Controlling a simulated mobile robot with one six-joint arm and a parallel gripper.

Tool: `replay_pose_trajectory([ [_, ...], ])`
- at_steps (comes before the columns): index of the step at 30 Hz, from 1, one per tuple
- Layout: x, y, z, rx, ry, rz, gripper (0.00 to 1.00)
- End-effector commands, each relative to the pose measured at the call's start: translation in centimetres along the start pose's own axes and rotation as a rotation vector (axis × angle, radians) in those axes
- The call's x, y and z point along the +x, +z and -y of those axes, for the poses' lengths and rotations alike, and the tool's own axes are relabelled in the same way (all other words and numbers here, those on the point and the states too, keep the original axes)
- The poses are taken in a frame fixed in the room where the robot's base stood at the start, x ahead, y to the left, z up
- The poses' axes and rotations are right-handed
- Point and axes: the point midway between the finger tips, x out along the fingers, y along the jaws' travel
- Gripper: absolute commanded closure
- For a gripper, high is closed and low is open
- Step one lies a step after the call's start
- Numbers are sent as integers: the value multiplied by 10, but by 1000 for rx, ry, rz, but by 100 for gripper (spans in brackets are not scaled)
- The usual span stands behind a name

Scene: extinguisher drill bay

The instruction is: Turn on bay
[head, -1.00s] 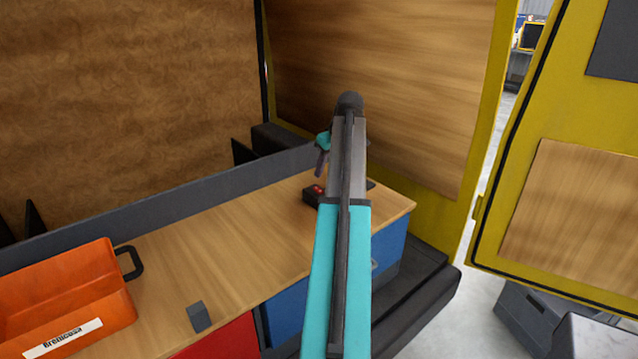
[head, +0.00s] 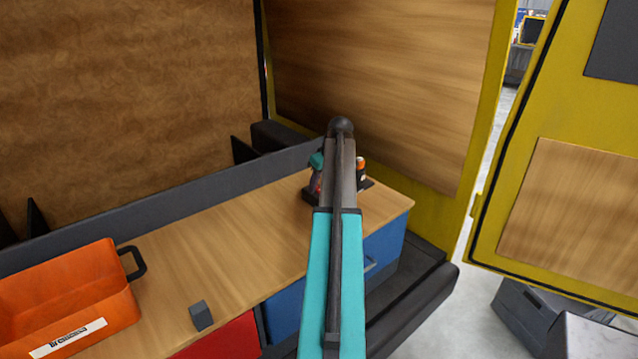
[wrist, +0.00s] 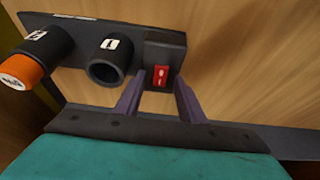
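A dark panel (wrist: 100,33) on the wooden worktop carries a red rocker switch (wrist: 160,75) at its right end in the wrist view. The switch has white marks; I cannot tell which way it is set. My gripper (wrist: 155,85) is open, with its two purple fingers on either side of the switch's end of the panel. Nothing is held between them. I cannot tell whether a fingertip touches the panel. In the head view my arm hides most of the panel and the switch.
Beside the switch are an empty black round holder (wrist: 106,62) and another holding an orange-ended cylinder (wrist: 22,70). A wooden wall (head: 380,80) stands behind.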

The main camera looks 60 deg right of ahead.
Motion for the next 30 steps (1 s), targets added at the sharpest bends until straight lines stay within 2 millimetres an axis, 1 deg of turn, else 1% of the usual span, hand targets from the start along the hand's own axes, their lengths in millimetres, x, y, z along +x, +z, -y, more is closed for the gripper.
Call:
replay_pose_trajectory([
  [5,0,0,0,0,0,0,64],
  [6,0,0,0,0,0,0,66],
  [8,0,0,0,0,0,0,76],
  [12,0,-1,2,-1,-1,0,100],
  [20,0,-3,2,-2,-2,18,100],
  [30,1,-10,1,-3,-3,160,100],
])
